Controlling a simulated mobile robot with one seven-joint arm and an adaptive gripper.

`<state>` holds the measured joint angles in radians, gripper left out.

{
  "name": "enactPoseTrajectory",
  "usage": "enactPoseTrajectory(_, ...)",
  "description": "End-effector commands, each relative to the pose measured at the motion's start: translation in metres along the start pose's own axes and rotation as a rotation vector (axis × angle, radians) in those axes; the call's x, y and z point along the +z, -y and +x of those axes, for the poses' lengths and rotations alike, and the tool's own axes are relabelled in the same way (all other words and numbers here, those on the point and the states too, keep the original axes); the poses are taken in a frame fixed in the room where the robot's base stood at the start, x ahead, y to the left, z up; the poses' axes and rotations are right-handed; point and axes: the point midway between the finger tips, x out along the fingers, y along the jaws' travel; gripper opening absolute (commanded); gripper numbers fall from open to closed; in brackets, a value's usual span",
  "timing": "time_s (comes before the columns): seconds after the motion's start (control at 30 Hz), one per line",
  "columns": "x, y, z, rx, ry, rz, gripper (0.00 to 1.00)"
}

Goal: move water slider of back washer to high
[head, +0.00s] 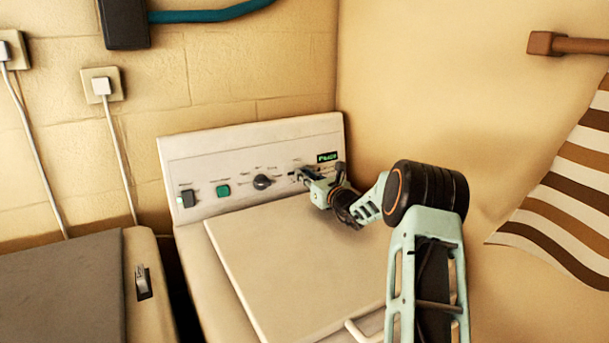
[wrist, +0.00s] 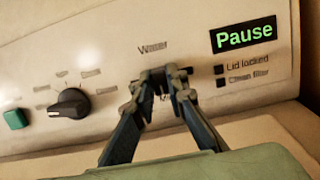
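The washer (head: 225,165) with the upright white control panel stands against the wall corner. Its "Water" label (wrist: 153,47) shows just above my fingertips in the wrist view. My gripper (wrist: 163,76) is at the panel directly below this label, its fingertips drawn together. In the head view my gripper (head: 307,176) reaches the right part of the panel from the right. The water slider's knob and its setting are hidden behind my fingertips; I cannot tell whether they touch it.
The display (wrist: 244,34) reads "Pause", with "Lid locked" and "Clean filter" lights below. A black dial (wrist: 70,104) and green button (wrist: 16,119) are left of my gripper. The washer's lid (head: 285,265) is closed. Another machine (head: 60,290) stands at left; a striped towel (head: 570,190) hangs right.

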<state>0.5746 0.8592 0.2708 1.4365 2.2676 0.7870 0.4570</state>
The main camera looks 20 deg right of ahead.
Motion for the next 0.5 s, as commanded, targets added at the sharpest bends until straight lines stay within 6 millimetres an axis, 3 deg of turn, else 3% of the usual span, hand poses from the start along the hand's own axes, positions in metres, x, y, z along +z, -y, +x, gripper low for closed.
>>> enactPoseTrajectory(0.33,0.000,0.001,0.000,-0.001,0.000,0.000,0.00)
enactPoseTrajectory(0.5,0.000,0.022,0.000,-0.003,0.002,0.000,0.00)
